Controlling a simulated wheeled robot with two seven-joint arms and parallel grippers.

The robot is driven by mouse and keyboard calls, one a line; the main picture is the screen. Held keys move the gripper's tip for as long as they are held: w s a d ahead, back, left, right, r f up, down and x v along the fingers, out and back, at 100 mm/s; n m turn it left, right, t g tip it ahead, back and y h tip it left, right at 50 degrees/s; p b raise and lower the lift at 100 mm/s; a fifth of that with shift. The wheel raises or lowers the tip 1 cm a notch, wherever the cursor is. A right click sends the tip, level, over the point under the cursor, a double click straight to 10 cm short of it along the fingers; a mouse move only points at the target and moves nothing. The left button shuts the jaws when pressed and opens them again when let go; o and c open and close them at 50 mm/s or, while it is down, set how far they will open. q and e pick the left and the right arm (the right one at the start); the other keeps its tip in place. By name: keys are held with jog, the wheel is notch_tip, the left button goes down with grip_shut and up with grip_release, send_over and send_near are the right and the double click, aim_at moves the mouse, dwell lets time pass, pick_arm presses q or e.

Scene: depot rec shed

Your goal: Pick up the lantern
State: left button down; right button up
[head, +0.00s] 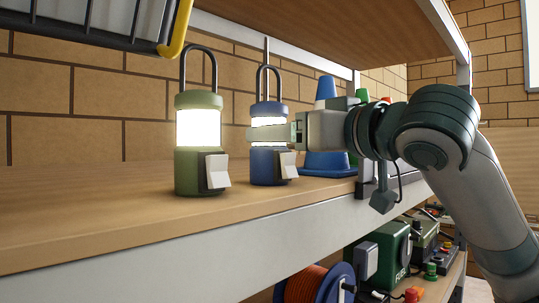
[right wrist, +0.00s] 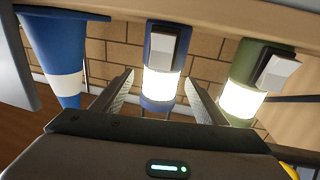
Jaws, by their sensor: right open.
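Two lit lanterns stand upright on the wooden shelf in the head view: a green lantern (head: 187,172) at left and a blue lantern (head: 264,164) to its right. Each has a white switch and a looped handle. My right gripper (head: 272,133) reaches in from the right at the blue lantern's glowing middle, one finger showing in front of it. In the right wrist view, upside down, the open right gripper (right wrist: 159,77) has the blue lantern (right wrist: 160,92) between its fingers. The green lantern (right wrist: 247,82) is outside the right-hand finger. Contact cannot be made out. My left gripper is out of view.
A blue and white cone (head: 327,163) stands just right of the blue lantern, partly behind my arm. A dark wire basket (head: 95,42) with a yellow handle hangs overhead at left. The shelf (head: 90,225) is clear at front left. A green fuel can (head: 388,247) is below.

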jog(key=shift+w+a+r+p, duration=0.2)
jog(key=shift+w+a+p, duration=0.45)
jog(key=shift+p, duration=0.1)
jog(key=shift+w+a+f+p, duration=0.1)
jog(key=shift+w+a+p, duration=0.3)
jog(key=shift+w, duration=0.2)
jog(key=shift+w+a+f, duration=0.15)
jog(key=shift+w, duration=0.05)
jog(key=shift+c, duration=0.4)
jog(key=c, duration=1.5)
